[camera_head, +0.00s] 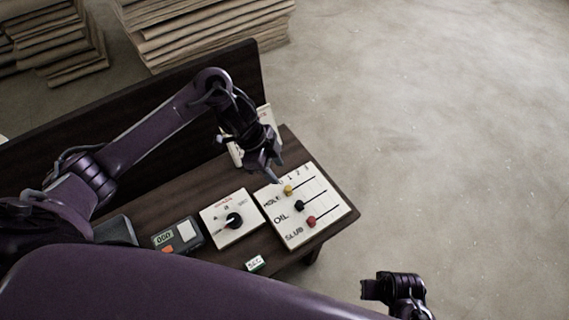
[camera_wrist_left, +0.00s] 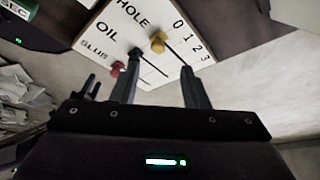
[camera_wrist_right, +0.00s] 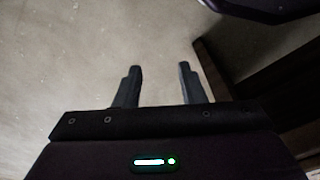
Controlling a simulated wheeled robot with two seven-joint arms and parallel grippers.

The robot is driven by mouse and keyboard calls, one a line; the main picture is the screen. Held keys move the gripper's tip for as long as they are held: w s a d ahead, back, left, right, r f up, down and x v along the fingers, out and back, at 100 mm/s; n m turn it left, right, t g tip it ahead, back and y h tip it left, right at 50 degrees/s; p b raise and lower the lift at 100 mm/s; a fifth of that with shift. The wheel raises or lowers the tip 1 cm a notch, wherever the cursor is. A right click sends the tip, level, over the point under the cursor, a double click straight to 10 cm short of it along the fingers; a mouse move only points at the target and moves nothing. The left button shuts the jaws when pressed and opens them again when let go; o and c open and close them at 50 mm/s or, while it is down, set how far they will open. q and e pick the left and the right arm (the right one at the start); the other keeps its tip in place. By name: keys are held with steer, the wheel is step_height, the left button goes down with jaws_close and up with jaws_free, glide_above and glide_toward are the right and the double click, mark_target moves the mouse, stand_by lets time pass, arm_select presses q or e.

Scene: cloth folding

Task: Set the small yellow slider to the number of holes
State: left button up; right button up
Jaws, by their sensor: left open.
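The small yellow slider (camera_head: 288,189) is on the HOLE row of a white board (camera_head: 326,211), at the 0 end of its slot. It also shows in the left wrist view (camera_wrist_left: 157,43). A black slider (camera_head: 299,205) on the OIL row and a red slider (camera_head: 311,222) on the SLUB row are also at the left ends of their slots. My left gripper (camera_head: 275,174) is open just above the board, close to the yellow slider and not closed on it. My right gripper (camera_wrist_right: 160,67) is open and empty over the floor, off the table.
A pale panel (camera_head: 267,117) stands partly behind my left arm. Stacked cloth (camera_head: 205,30) lies behind the table. Floor is clear at right.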

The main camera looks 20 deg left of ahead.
mark_target(288, 187)
arm_select(q)
steer(key=b+x, duration=0.2)
steer(key=x, duration=0.4)
steer(key=shift+s+d+f, duration=0.15)
steer(key=shift+f, duration=0.1)
steer(key=shift+d+f, duration=0.2)
steer(key=shift+f, duration=0.2)
arm_select(e)
step_height(288, 187, up, 8)
steer(key=shift+s+a+f, duration=0.15)
steer(key=shift+s+a, duration=0.15)
arm_select(q)
jaws_close()
